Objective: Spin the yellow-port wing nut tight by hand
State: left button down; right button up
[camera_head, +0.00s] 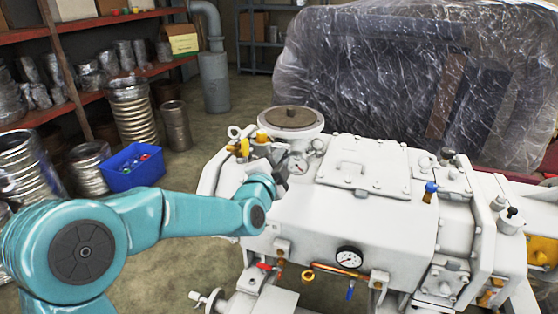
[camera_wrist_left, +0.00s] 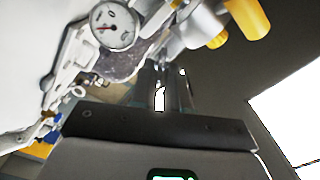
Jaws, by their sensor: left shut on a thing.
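The white vacuum pump (camera_head: 330,215) fills the middle of the head view, with yellow port fittings (camera_head: 243,147) on its upper left. In the left wrist view the yellow fittings (camera_wrist_left: 250,18) are at the top right. My left gripper (camera_head: 281,170) is up against the pump near these fittings, mostly hidden behind my teal wrist. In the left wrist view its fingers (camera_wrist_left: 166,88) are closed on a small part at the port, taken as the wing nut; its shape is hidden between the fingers. My right gripper is not in view.
A dial gauge (camera_head: 299,163) sits close beside the gripper; it also shows in the left wrist view (camera_wrist_left: 113,26). A round brown-topped flange (camera_head: 291,118) stands behind. A lower gauge (camera_head: 348,257) and red valve handle (camera_head: 265,266) stick out in front. A blue bin (camera_head: 133,168) is on the floor at left.

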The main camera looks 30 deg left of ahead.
pick_arm(q)
jog(key=m, duration=0.5)
jog(key=m+p, duration=0.1)
jog(key=m, duration=0.5)
jog(key=shift+f+m, duration=0.2)
jog(key=shift+m, duration=0.1)
dwell(0.4)
jog(key=c, duration=1.3)
grip_release()
jog(key=s, duration=0.5)
jog(key=s+d, duration=0.1)
jog(key=s, duration=0.4)
jog(key=s+d+b, duration=0.1)
jog(key=s, duration=0.5)
jog(key=shift+s, duration=0.1)
